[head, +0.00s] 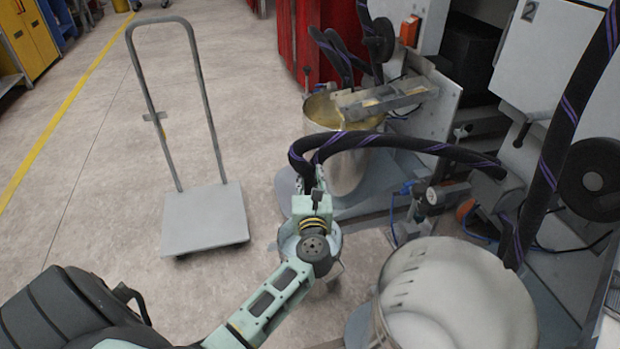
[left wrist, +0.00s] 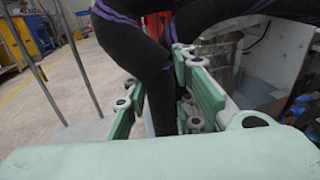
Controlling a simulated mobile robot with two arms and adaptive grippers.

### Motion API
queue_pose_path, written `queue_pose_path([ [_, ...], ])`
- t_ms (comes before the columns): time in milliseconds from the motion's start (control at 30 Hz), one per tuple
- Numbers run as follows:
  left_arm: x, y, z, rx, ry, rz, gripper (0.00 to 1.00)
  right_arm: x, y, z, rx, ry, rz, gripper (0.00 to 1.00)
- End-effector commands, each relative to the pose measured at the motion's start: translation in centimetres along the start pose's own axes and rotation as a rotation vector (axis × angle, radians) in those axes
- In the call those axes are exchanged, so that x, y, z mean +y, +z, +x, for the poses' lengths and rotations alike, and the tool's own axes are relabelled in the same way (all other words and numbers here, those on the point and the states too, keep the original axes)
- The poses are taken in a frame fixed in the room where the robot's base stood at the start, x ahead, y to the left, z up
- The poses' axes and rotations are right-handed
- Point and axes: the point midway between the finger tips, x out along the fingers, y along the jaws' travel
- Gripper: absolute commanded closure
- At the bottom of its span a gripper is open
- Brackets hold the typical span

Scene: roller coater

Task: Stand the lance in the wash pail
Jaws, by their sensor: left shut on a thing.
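The lance (head: 380,141) is a black, wrapped hose with purple stripes, running from the machine at the right and bending down at its left end. My left gripper (head: 310,190) is shut on its bent end; in the left wrist view the lance (left wrist: 155,60) passes down between the fingers (left wrist: 160,85). Its lower tip is hidden. A small metal pail (head: 287,243) stands on the floor below my left gripper, mostly hidden by it; I cannot tell whether the tip is inside it. My right gripper is not in view.
A larger metal bucket (head: 345,170) with yellowish contents stands behind my gripper. A big pale-topped drum (head: 455,300) is at the lower right. A grey hand trolley (head: 203,218) stands at left.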

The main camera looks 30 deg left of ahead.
Motion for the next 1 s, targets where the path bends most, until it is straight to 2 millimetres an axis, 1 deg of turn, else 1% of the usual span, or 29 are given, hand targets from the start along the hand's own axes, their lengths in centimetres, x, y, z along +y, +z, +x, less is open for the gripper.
queue_pose_path([
  [533, -0.1, -1.6, 0.0, -0.002, -0.001, -0.002, 1.00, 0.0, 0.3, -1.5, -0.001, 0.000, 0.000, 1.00],
  [567, -0.1, -1.5, 0.0, -0.002, -0.001, -0.002, 0.75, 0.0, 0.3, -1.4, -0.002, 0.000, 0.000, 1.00],
  [600, -0.1, -1.4, 0.0, -0.002, -0.001, -0.001, 0.71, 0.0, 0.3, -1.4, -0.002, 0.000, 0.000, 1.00],
  [800, 0.0, -1.5, 0.0, -0.001, -0.001, -0.001, 0.54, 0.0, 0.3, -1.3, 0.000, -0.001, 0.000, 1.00],
  [1000, 0.0, -1.6, 0.0, 0.000, -0.001, 0.000, 0.54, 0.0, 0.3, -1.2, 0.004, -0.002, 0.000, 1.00],
])
